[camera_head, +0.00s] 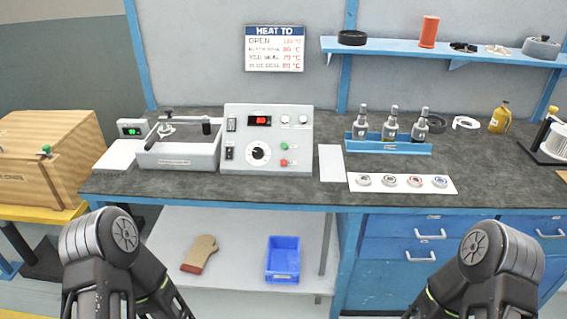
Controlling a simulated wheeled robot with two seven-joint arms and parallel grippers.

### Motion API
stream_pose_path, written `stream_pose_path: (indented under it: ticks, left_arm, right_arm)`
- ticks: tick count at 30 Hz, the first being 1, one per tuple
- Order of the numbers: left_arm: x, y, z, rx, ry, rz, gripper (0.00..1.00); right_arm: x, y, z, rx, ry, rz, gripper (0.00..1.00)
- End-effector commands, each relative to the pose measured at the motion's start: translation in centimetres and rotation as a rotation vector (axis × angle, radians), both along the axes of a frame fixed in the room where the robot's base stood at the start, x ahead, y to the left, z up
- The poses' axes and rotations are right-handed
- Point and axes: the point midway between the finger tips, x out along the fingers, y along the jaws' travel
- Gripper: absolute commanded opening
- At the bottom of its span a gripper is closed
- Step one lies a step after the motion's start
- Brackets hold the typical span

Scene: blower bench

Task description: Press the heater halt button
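The heater control box (267,138) stands on the dark bench, left of the middle. It is a light grey panel with a red lit display (260,121), a black dial (258,153), switches on its left side and small knobs at upper right. A green button (284,146) sits above a red button (284,162) at its lower right; their labels are too small to read. Both my arms show at the bottom of the view, below the bench edge, well apart from the box. Neither gripper's fingers are in view.
A grey lidded unit (180,146) stands left of the box, with a white scale (118,156) beyond it. A white plate (331,163), a blue bottle rack (388,145) and a strip of round pieces (402,183) lie to the right. The bench front before the box is clear.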

Motion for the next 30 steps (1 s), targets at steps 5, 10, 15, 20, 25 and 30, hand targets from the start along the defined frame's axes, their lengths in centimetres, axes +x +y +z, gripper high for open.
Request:
stream_pose_path:
  ticks: [5, 10, 15, 20, 25, 30]
  left_arm:
    - [0.0, 0.0, 0.0, 0.0, 0.0, 0.0, 0.11]
    - [0.0, 0.0, 0.0, 0.0, 0.0, 0.0, 0.0]
    - [0.0, 0.0, 0.0, 0.0, 0.0, 0.0, 0.0]
    - [0.0, 0.0, 0.0, 0.0, 0.0, 0.0, 0.0]
    - [0.0, 0.0, 0.0, 0.0, 0.0, 0.0, 0.0]
    - [0.0, 0.0, 0.0, 0.0, 0.0, 0.0, 0.0]
  right_arm:
    - [0.0, 0.0, 0.0, 0.0, 0.0, 0.0, 0.36]
    - [0.0, 0.0, 0.0, 0.0, 0.0, 0.0, 0.36]
    - [0.0, 0.0, 0.0, 0.0, 0.0, 0.0, 0.36]
    - [0.0, 0.0, 0.0, 0.0, 0.0, 0.0, 0.36]
    - [0.0, 0.0, 0.0, 0.0, 0.0, 0.0, 0.36]
    - [0.0, 0.0, 0.0, 0.0, 0.0, 0.0, 0.36]
